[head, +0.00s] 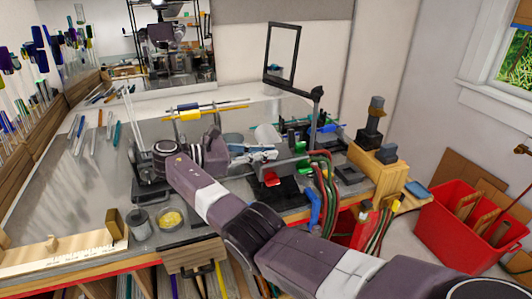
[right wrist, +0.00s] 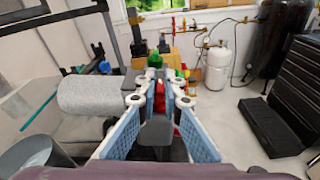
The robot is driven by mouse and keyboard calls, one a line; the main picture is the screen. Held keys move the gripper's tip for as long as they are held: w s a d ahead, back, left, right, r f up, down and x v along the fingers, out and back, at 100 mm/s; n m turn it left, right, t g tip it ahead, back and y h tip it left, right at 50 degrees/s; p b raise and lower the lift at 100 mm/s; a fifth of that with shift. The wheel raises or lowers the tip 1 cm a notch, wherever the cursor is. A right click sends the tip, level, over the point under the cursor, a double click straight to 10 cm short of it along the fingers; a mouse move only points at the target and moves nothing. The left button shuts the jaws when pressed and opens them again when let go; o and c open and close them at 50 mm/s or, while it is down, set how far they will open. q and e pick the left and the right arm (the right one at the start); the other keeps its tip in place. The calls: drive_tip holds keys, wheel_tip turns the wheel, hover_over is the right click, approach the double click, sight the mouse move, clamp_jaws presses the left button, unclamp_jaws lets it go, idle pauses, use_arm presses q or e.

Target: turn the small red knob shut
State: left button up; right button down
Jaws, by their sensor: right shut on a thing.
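My right gripper (head: 268,154) reaches in over the bench, its white and blue fingers pointing right toward the torch fittings. In the right wrist view my right gripper (right wrist: 166,76) has its fingertips closed in on the small red knob (right wrist: 158,88), which shows as a narrow red strip between them. The fingers hide most of the knob, and its turned position cannot be told. In the head view the fingertips cover it. My left gripper is not in view.
A larger red part (head: 272,178) sits below the gripper on a dark base. Red and green hoses (head: 325,185) hang just to the right. A grey-white roll (right wrist: 88,94) lies left of the fingers.

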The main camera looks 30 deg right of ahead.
drive_tip(key=shift+s+f, duration=0.1)
drive_tip(key=shift+f, duration=0.25)
drive_tip(key=c, duration=2.2)
unclamp_jaws()
drive_tip(key=shift+o, duration=0.6)
drive_tip(key=shift+s+a+r, duration=0.1)
drive_tip(key=shift+s+r, duration=0.05)
drive_tip(key=shift+w, duration=0.35)
wheel_tip(320, 180, up, 10)
drive_tip(key=shift+f, duration=0.1)
